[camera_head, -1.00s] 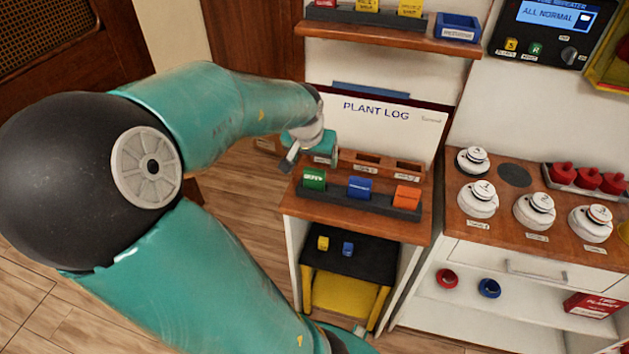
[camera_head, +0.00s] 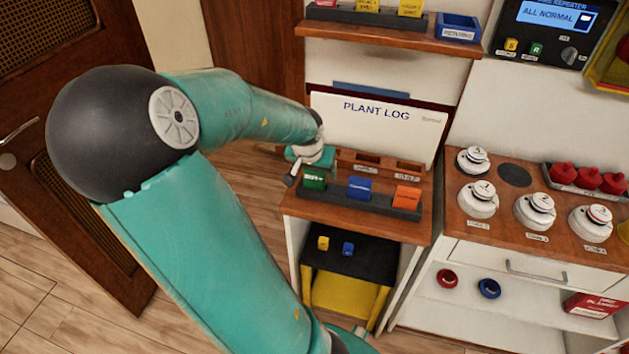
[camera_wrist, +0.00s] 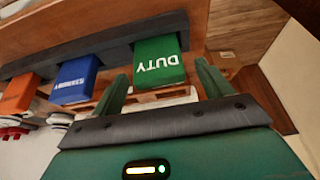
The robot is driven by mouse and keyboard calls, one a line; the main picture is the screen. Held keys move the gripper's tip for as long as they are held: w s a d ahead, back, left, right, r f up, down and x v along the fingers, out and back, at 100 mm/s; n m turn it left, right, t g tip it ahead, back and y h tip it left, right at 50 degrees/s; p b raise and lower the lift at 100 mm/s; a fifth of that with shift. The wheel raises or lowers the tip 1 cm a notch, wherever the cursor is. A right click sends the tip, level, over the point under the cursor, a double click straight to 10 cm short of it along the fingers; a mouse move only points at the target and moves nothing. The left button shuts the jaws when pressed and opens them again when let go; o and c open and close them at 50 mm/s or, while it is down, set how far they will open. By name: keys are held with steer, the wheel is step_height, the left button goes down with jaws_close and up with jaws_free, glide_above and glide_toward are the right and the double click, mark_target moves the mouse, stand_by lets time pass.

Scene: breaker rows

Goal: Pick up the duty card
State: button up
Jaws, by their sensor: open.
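The duty card is a green block marked DUTY (camera_wrist: 159,64), standing in the left slot of a dark rack; it also shows in the head view (camera_head: 314,180), partly behind my gripper. In the wrist view my gripper (camera_wrist: 162,92) is open. Its two green fingers point toward the card, one to either side of its near end. The fingers are apart from each other and nothing is held. Whether they overlap the card in depth I cannot tell.
The dark rack (camera_head: 332,194) also holds a blue card (camera_head: 359,188) and an orange card (camera_head: 407,197). A wooden slotted tray (camera_head: 384,165) and the PLANT LOG board (camera_head: 376,122) stand behind. Detectors (camera_head: 478,200) crowd the right counter.

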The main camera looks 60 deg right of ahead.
steer(key=shift+d+f, duration=0.1)
steer(key=shift+f, duration=0.1)
steer(key=shift+c, duration=0.2)
steer(key=c, duration=1)
steer(key=shift+r, duration=0.1)
